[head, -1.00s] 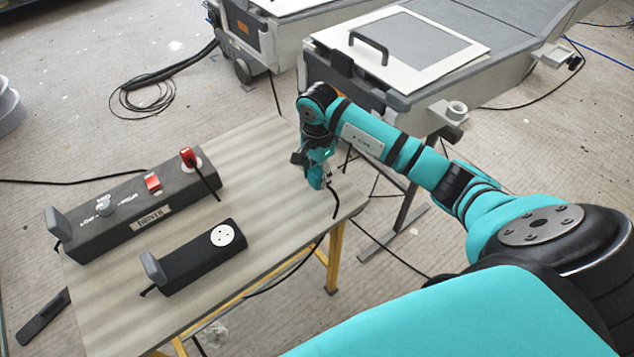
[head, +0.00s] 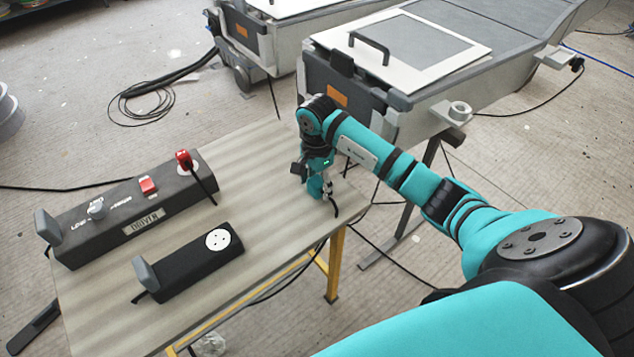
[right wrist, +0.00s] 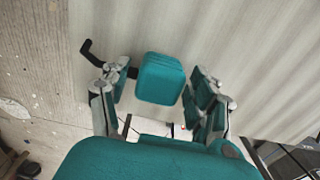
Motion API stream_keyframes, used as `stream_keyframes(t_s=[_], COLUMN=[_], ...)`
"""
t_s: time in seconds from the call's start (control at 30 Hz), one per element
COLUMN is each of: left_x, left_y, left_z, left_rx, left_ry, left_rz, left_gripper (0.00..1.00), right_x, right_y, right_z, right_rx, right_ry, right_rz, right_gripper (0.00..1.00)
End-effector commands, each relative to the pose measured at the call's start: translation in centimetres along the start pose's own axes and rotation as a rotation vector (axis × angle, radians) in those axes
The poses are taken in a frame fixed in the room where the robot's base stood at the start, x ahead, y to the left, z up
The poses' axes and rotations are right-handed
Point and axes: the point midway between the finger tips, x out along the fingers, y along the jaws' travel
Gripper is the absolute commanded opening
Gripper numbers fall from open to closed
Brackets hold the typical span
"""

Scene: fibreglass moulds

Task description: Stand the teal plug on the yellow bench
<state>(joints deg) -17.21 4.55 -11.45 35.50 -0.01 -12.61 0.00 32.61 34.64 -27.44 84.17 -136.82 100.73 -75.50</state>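The teal plug (right wrist: 160,78) is a rounded teal block with a short black lead at its left side in the right wrist view. It is between the fingers of my right gripper (right wrist: 160,92), with a clear gap to the left finger; the right finger is close beside it. In the head view my right gripper (head: 322,185) is low over the right end of the yellow bench (head: 255,190), with a black lead end by it. The bench has a pale wooden top and yellow legs. Whether the plug rests on it is hard to tell. My left gripper is out of view.
Grey mould carts (head: 400,75) stand behind. Bare bench top lies between the blocks and my gripper.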

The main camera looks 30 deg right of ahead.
Motion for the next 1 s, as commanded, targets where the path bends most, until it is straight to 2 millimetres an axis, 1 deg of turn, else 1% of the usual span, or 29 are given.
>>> stream_keyframes(t_s=[0.23, 0.33, 0.37, 0.47, 0.7, 0.8, 0.9, 1.0], left_x=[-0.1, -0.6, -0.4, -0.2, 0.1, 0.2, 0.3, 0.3], left_y=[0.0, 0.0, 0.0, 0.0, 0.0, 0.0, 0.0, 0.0], left_z=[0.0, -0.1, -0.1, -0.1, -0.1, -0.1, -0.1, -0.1], left_rx=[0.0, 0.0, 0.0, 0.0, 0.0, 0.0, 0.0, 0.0], left_ry=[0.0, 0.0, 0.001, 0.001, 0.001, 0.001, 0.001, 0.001], left_rz=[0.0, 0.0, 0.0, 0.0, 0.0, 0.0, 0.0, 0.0], left_gripper=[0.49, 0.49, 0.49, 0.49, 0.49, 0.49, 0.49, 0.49], right_x=[0.0, -0.6, -0.8, -2.2, -7.5, -9.5, -10.9, -11.8], right_y=[0.0, 0.0, 0.0, -0.1, -0.1, -0.1, -0.1, -0.1], right_z=[0.0, 0.1, 0.0, -0.1, -0.1, -0.1, -0.1, 0.0], right_rx=[0.0, -0.001, -0.001, -0.002, -0.001, -0.001, 0.0, 0.0], right_ry=[0.0, -0.002, 0.0, 0.002, 0.002, 0.002, 0.002, 0.0], right_rz=[0.001, 0.001, 0.0, -0.004, -0.004, -0.004, -0.001, -0.001], right_gripper=[0.65, 0.65, 0.65, 0.65, 0.65, 0.65, 0.65, 0.65])
